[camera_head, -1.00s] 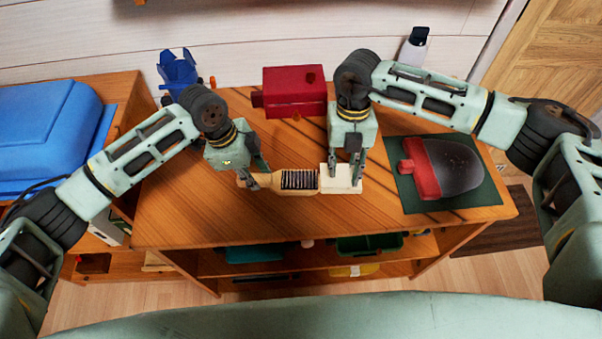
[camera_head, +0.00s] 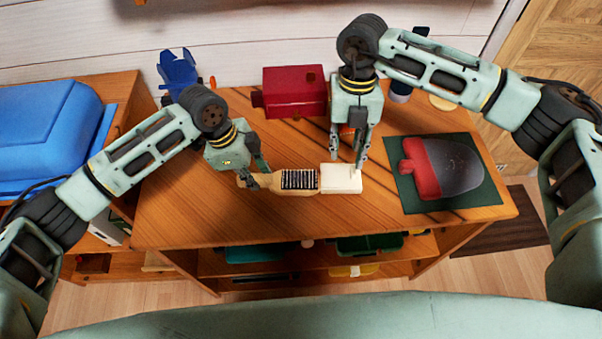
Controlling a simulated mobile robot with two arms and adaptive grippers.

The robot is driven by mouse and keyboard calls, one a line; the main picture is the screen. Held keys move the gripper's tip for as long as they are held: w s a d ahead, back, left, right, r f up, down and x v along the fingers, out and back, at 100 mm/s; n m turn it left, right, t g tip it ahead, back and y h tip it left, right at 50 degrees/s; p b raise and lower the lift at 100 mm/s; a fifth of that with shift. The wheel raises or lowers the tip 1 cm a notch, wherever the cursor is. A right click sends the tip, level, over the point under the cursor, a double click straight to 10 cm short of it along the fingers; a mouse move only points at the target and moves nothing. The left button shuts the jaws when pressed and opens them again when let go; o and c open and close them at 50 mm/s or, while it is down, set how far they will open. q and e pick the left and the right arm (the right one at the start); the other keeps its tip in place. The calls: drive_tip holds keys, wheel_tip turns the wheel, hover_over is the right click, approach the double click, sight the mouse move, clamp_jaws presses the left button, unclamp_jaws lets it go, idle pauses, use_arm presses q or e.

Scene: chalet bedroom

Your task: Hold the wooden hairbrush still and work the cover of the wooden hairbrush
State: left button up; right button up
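The wooden hairbrush (camera_head: 271,184) lies on the wooden table, bristles up, its handle pointing left. Its dark bristles (camera_head: 299,180) are in plain sight. The cream block-shaped cover (camera_head: 341,179) lies at the brush's right end, beside the bristles; I cannot tell whether it still touches the brush. My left gripper (camera_head: 258,179) is shut on the brush handle and hides part of it. My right gripper (camera_head: 347,160) is open and empty, its fingertips just above the far edge of the cover, apart from each other.
A red box (camera_head: 294,92) and a blue object (camera_head: 178,71) stand at the back. A red-and-dark paddle-shaped item (camera_head: 447,168) lies on a green mat (camera_head: 486,195) at the right. A blue case (camera_head: 45,125) is at the left. The table's front is clear.

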use_arm(q)
drive_tip(key=o, duration=0.5)
drive_tip(key=v, duration=1.2)
